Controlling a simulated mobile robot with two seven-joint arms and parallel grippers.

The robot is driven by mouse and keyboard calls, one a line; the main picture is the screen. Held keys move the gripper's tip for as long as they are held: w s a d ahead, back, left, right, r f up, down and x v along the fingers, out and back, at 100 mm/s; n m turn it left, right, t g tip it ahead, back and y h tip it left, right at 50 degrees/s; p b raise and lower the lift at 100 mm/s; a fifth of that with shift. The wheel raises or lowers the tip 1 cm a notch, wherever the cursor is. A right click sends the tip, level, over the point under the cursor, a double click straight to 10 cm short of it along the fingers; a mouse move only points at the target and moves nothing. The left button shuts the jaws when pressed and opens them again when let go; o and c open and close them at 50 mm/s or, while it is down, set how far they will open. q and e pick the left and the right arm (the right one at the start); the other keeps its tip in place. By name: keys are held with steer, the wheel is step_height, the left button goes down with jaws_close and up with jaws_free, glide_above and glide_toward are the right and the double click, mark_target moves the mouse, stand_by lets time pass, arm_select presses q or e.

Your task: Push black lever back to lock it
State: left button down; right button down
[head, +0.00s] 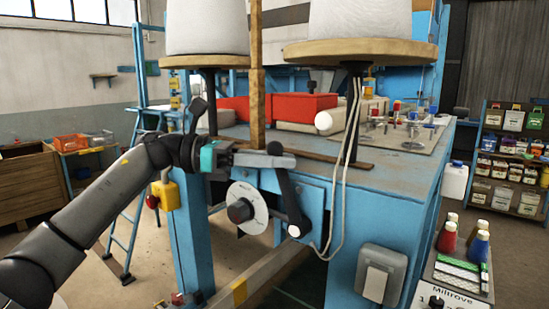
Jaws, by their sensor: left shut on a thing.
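The black lever (287,190) is on the front of the blue machine (345,235). Its arm runs from a round pivot at the lower right up to its top end, leaning slightly left. My left gripper (278,156), grey with a teal body, reaches in from the left and is shut on the upper end of the black lever. The fingers partly hide that end. My right gripper is not in view.
A round dial with a black knob (239,211) sits left of the lever. White cords (344,180) hang to its right, and a wooden post (257,80) rises behind the gripper. A grey switch box (381,274) is lower right. Two thread cones stand above on round wooden discs.

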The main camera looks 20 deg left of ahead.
arm_select(q)
steer(key=shift+s+d+r, duration=0.1)
steer(key=shift+d+r, duration=0.15)
steer(key=shift+r, duration=0.45)
steer(key=shift+s+d+f+m+t+y+p, duration=0.1)
steer(key=shift+s+d+f+m+y+p, duration=0.45)
steer(key=shift+d+y, duration=1.15)
steer(key=shift+s+d+f+m+t+y+p, duration=0.15)
steer(key=shift+s+d+f+m+y, duration=0.55)
steer(key=shift+d+m+y, duration=0.9)
steer(key=shift+s+d+f+m+t+y+p, duration=0.1)
steer(key=shift+s+d+f+m+y+p, duration=0.35)
steer(key=shift+d+y, duration=1.3)
steer(key=shift+s+d+f+h, duration=0.1)
steer(key=shift+s+d+h, duration=0.15)
steer(key=shift+d+h, duration=0.2)
steer(key=c, duration=1.1)
jaws_free()
steer(key=o, duration=0.4)
steer(key=shift+d+f, duration=0.1)
steer(key=shift+d, duration=0.05)
steer(key=shift+a, duration=0.2)
